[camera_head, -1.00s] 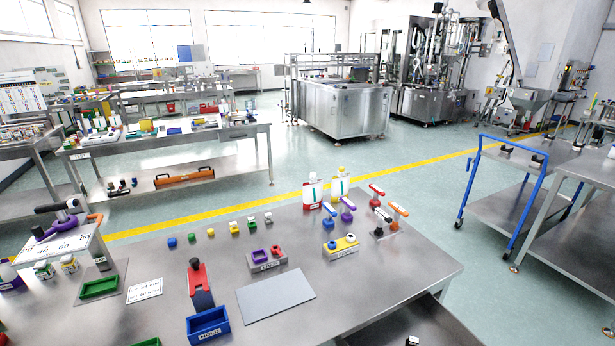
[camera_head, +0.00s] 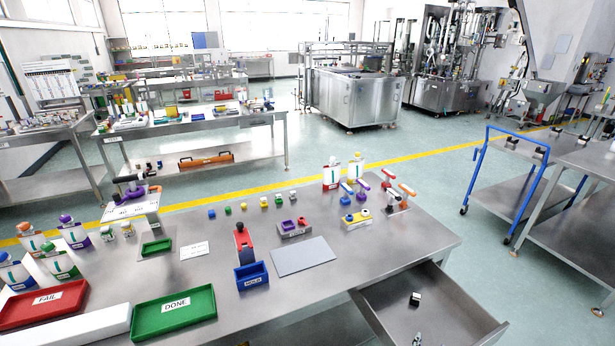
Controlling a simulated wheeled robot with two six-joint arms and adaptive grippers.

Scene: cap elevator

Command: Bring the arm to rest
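Neither of my arms nor grippers shows in the head view. The steel workbench (camera_head: 345,222) fills the foreground. On it stand a red upright device (camera_head: 243,238) with a blue bin labelled HOLD (camera_head: 252,277) in front of it, and a flat grey plate (camera_head: 303,257) to their right. Several small coloured caps (camera_head: 264,202) stand in a row towards the back.
An open drawer (camera_head: 440,312) juts out at front right with a small black-and-white item (camera_head: 415,298) inside. A red FAIL tray (camera_head: 45,304) and a green DONE tray (camera_head: 174,313) lie at front left. A blue-handled cart (camera_head: 510,185) stands right.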

